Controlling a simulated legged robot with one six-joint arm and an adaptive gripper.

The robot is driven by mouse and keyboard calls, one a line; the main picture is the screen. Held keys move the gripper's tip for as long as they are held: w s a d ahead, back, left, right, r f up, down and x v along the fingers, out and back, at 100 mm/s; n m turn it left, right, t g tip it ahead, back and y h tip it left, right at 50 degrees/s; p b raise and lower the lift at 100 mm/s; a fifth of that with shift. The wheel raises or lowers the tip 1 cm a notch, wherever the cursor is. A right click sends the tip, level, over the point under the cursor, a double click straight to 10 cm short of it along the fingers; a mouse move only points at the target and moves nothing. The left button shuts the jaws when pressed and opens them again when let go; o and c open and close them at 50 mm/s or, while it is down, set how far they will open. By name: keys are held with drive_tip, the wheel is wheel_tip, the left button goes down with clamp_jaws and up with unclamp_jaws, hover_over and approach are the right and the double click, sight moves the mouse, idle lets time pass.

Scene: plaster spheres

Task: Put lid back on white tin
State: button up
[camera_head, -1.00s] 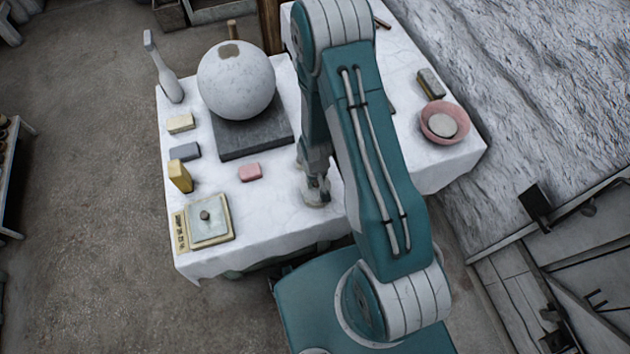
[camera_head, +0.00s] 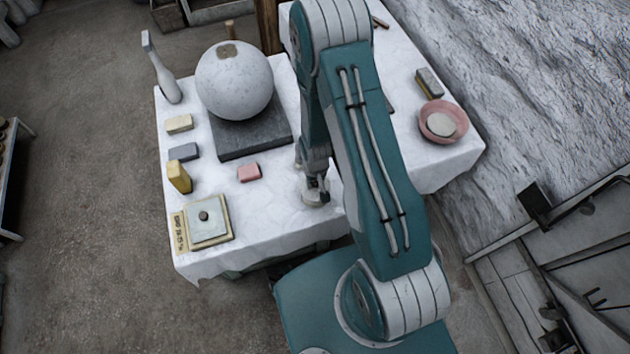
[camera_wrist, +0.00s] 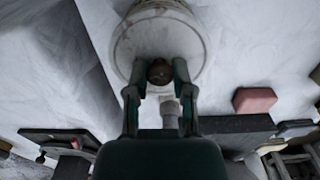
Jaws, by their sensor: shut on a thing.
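A pale round lid (camera_wrist: 140,52) with a dark brown knob (camera_wrist: 159,72) shows at the top of the wrist view. My gripper (camera_wrist: 160,70) is shut on that knob, one finger on each side. In the head view my gripper (camera_head: 317,190) is low over the front of the white-covered table, at a small pale round thing (camera_head: 314,200). The white tin appears to be directly under the lid, but its wall is mostly hidden. I cannot tell whether the lid touches its rim.
The table (camera_head: 275,225) also bears a square cream box with a knobbed plate (camera_head: 206,222), a pink block (camera_head: 249,173), a yellow block (camera_head: 179,176) and a large plaster sphere (camera_head: 235,85) on a dark slab (camera_head: 250,140). A pink bowl (camera_head: 443,122) stands at right.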

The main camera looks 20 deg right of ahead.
drive_tip(key=o, duration=0.9)
drive_tip(key=o, duration=0.4)
drive_tip(key=shift+r, duration=3.5)
drive_tip(key=shift+c, duration=0.2)
